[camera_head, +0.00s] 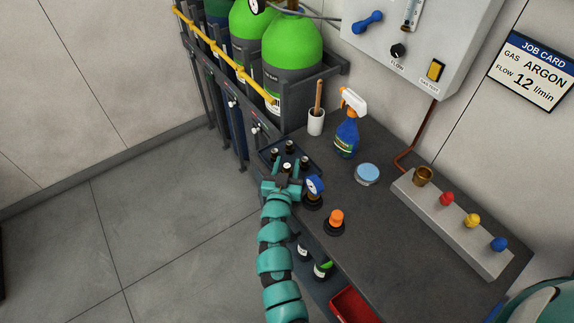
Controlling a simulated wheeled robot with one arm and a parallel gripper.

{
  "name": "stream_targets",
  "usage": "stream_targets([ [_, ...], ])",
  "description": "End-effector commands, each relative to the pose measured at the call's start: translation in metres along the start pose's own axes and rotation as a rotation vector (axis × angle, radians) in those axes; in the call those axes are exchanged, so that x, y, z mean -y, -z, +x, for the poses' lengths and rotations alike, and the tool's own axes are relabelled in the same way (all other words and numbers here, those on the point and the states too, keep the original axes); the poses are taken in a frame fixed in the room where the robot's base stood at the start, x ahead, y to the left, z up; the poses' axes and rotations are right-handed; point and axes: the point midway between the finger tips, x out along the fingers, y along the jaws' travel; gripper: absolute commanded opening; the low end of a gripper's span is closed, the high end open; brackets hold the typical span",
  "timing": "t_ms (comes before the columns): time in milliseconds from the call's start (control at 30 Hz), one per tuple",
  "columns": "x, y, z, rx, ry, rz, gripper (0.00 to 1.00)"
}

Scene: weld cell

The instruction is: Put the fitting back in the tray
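The dark tray (314,164) sits at the left edge of the grey bench. Several small dark fittings with pale tops stand in it, among them one at the back (290,147) and one at the right (304,162). My gripper (285,176) is over the tray's near side, reaching in from below in the picture. A fitting (286,167) shows right at its fingertips. I cannot tell whether the fingers are closed on it, or whether it stands in the tray. The gripper's body hides part of the tray's near side.
A blue-faced gauge (315,185) stands close to the right of my gripper, with an orange-topped part (336,217) nearer. A blue tin (367,174), spray bottle (347,138) and white cup (316,122) stand behind. A knobbed block (430,208) lies right. Green cylinders (291,55) stand behind the tray.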

Motion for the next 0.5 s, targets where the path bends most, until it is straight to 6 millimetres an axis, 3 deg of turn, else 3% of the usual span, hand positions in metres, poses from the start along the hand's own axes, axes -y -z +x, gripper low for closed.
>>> stream_targets([
  [267, 0.0, 0.003, -0.002, 0.0, 0.0, 0.003, 0.41],
  [500, 0.001, -0.001, -0.036, 0.004, 0.003, 0.003, 0.41],
])
